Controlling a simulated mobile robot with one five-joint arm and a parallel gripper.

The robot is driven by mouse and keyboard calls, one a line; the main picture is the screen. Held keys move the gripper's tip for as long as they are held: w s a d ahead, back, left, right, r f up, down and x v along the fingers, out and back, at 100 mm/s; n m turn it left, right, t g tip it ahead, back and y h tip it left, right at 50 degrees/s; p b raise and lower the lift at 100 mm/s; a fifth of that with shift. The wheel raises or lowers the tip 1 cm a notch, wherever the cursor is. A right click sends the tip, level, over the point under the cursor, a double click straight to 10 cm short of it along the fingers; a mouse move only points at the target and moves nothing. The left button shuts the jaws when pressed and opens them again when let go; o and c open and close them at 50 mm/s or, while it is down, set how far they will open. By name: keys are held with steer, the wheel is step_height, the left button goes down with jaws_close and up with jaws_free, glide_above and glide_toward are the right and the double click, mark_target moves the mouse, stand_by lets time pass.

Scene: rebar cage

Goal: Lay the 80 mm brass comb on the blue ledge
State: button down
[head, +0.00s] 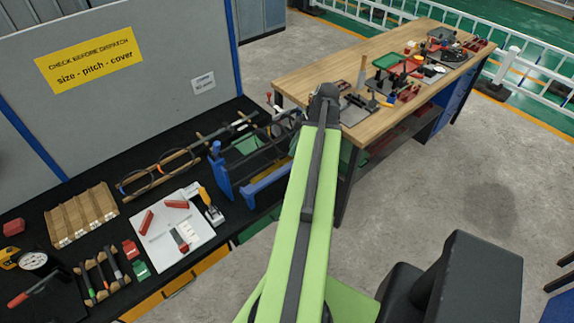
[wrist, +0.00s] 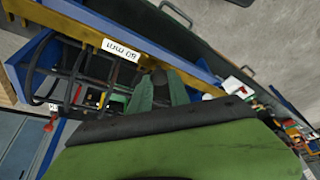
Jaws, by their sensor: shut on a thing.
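The 80 mm brass comb (wrist: 205,80) is a long yellow bar with a white "80 MM" label, upside down in the wrist view. My gripper (wrist: 158,78), with green fingers and dark tips, is shut on it near its middle; the exact grip is partly hidden. The blue ledge (head: 268,184) juts from the front of the blue frame in the head view. In the wrist view a blue strip (wrist: 115,22) runs close along the comb. I cannot tell whether they touch. In the head view my arm hides the gripper.
The blue frame (head: 222,175) holds the dark rebar cage (head: 250,148) on the black bench. A white board (head: 172,232) with red pieces and a wooden rack (head: 82,214) stand left. A wooden table (head: 330,75) with tools stands behind.

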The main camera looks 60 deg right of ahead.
steer(key=shift+w+a+f+b, duration=0.15)
steer(key=shift+w+f, duration=0.25)
steer(key=shift+w, duration=0.25)
steer(key=shift+w+f+b, duration=0.15)
steer(key=shift+w+f, duration=0.2)
steer(key=shift+w, duration=0.25)
step_height(320, 180, down, 4)
steer(key=b, duration=0.4)
steer(key=shift+f, duration=0.2)
steer(key=shift+r, duration=0.25)
steer(key=c, duration=1.7)
jaws_free()
steer(key=shift+f, duration=0.25)
steer(key=o, duration=0.5)
steer(key=shift+r, duration=0.1)
steer(key=shift+c, duration=0.2)
steer(key=shift+r, duration=0.1)
steer(key=shift+s+r, duration=0.1)
steer(key=shift+r, duration=0.15)
steer(key=p+v, duration=1.1)
steer(key=shift+s+r, duration=0.2)
steer(key=shift+r, duration=0.05)
